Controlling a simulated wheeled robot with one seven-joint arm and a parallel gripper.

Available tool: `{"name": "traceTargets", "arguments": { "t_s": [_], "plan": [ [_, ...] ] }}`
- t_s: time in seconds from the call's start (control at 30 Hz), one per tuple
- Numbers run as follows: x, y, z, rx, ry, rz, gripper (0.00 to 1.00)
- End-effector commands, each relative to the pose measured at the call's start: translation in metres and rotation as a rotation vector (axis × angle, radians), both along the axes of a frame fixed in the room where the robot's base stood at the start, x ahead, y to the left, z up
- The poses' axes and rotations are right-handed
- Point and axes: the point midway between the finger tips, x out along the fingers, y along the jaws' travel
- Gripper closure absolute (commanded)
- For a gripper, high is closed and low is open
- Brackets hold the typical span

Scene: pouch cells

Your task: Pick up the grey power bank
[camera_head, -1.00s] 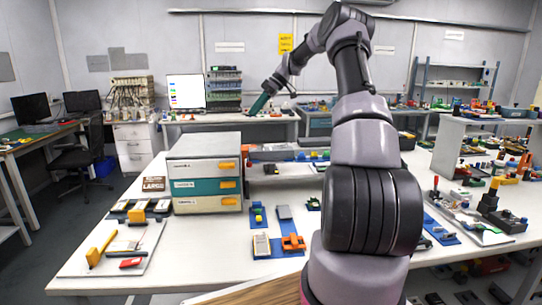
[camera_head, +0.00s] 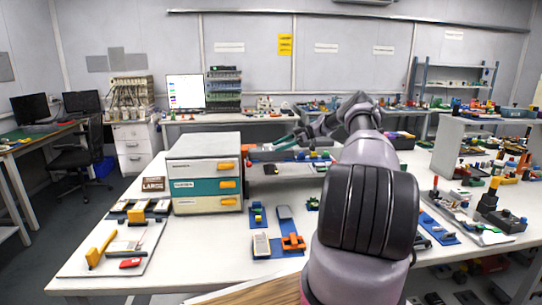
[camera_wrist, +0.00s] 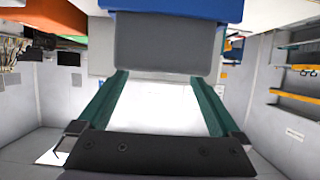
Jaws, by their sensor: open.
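A grey block, which looks like the grey power bank (camera_wrist: 165,48), fills the upper middle of the wrist view against a blue piece (camera_wrist: 180,8). The wrist view looks upside down. My gripper (camera_wrist: 163,78) is open, with its two green fingers spread toward the block's lower edge in the picture. I cannot tell whether the fingertips touch it or still stand apart. In the head view my gripper (camera_head: 284,143) is small and low over the rear of the table, right of the drawer cabinet. The power bank is not clear there.
A drawer cabinet (camera_head: 205,172) with orange handles stands left of my gripper. Blue holders with small parts, such as an orange piece (camera_head: 293,243), lie in front. A white tray (camera_head: 80,264) with tools lies at the left. The white table (camera_head: 200,255) is bare between them.

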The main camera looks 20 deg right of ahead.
Motion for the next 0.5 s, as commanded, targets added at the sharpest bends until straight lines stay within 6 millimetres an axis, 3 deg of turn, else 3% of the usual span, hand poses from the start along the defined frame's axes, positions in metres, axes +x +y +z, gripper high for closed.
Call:
{"name": "traceTargets", "arguments": {
  "t_s": [0.5],
  "plan": [
    [0.015, 0.049, -0.022, -0.002, 0.001, 0.0, 0.0]
  ]
}}
